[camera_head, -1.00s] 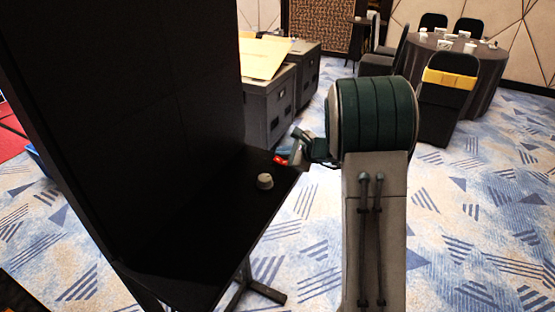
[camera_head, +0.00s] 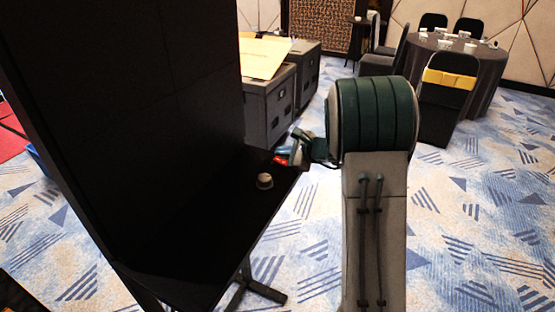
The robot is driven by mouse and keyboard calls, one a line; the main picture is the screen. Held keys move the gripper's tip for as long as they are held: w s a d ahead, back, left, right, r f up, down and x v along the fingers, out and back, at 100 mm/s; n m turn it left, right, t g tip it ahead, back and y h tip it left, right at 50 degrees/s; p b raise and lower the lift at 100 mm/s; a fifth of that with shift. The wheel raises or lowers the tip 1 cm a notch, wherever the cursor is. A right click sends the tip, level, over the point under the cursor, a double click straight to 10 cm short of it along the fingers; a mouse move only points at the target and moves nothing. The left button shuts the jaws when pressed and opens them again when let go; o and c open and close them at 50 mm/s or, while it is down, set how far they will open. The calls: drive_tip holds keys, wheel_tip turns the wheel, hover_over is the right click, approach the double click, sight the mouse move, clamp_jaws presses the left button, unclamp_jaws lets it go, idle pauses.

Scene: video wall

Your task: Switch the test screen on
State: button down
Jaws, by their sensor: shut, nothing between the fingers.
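A large dark screen wall (camera_head: 150,110) stands on the left, and its face is black. A black shelf or table (camera_head: 215,235) juts out at its foot. A small round whitish knob-like object (camera_head: 265,181) sits on the shelf. A small red object (camera_head: 280,160) shows near the shelf's far corner. My gripper (camera_head: 284,156) is at that far corner, right by the red object; it is small and partly hidden by my arm. It is shut with nothing visible in it. I cannot tell whether it touches the red object.
Grey cases (camera_head: 268,105) with a flat tan sheet (camera_head: 264,57) on top stand behind the shelf. A round table (camera_head: 490,75) with chairs is at the back right. The patterned carpet (camera_head: 480,220) on the right is clear.

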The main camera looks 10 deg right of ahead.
drive_tip(key=shift+f, duration=0.15)
drive_tip(key=shift+w+a+f+b, duration=0.15)
drive_tip(key=shift+f+b, duration=0.1)
drive_tip(key=shift+b, duration=0.3)
drive_tip(key=shift+f+b, duration=0.35)
drive_tip(key=shift+b, duration=0.15)
idle(0.3)
drive_tip(key=shift+r, duration=0.1)
drive_tip(key=shift+d+r+p, duration=0.2)
drive_tip(key=shift+r+p, duration=0.15)
drive_tip(key=shift+r, duration=0.35)
drive_tip(key=r+p, duration=0.1)
drive_tip(key=r, duration=0.2)
drive_tip(key=s+d+r+p, duration=0.1)
drive_tip(key=shift+d+r+p, duration=0.1)
drive_tip(key=shift+r+p, duration=0.2)
drive_tip(key=shift+r, duration=0.1)
idle(0.3)
